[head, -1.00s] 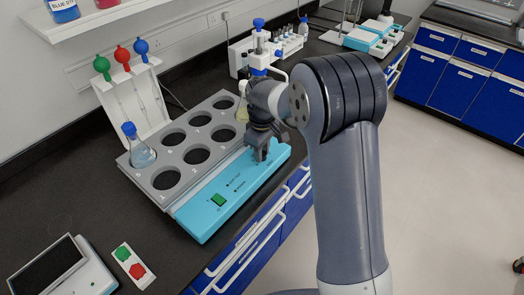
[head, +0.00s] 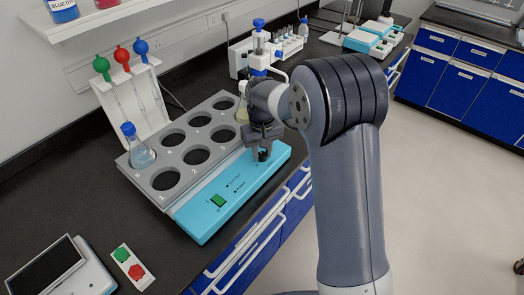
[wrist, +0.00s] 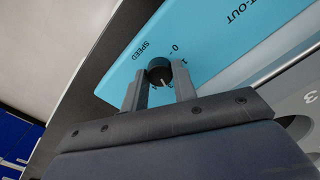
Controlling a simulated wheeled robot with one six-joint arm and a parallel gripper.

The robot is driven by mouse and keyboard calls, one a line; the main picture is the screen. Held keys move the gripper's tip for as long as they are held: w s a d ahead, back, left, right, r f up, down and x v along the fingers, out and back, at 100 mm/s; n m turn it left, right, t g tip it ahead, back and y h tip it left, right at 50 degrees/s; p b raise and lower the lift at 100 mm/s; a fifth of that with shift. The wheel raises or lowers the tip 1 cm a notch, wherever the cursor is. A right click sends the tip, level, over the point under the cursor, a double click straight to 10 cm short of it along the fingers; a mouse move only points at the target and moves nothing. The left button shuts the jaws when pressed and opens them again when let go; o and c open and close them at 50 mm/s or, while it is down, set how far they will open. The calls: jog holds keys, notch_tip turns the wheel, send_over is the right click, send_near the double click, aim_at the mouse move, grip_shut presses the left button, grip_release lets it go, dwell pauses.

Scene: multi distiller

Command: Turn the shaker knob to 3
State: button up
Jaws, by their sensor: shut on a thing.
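The shaker (head: 212,165) has a grey tray with numbered round holes and a blue front panel. Its black speed knob (wrist: 159,72) sits on the blue panel (wrist: 205,35), beside the word SPEED and the mark 0, with a white pointer line. Other marks are partly hidden by my fingers. In the wrist view, my gripper (wrist: 160,88) has one finger on each side of the knob and is shut on it. In the head view, my gripper (head: 262,155) is at the right end of the panel.
A flask with a blue cap (head: 138,150) stands in a hole at the tray's left. A green switch (head: 218,200) is on the panel. A rack with coloured bulb pipettes (head: 125,85) stands behind. A green-and-red button box (head: 128,264) lies at the front left.

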aim_at(262, 154)
jog(key=shift+r, duration=0.1)
dwell(0.3)
jog(key=o, duration=1)
notch_tip(262, 154, up, 11)
jog(key=shift+b, duration=0.4)
jog(key=shift+f, duration=0.25)
notch_tip(262, 154, down, 11)
jog(key=shift+r+p, duration=0.1)
jog(key=shift+p, duration=0.3)
jog(key=shift+n, duration=0.3)
jog(key=shift+r, duration=0.1)
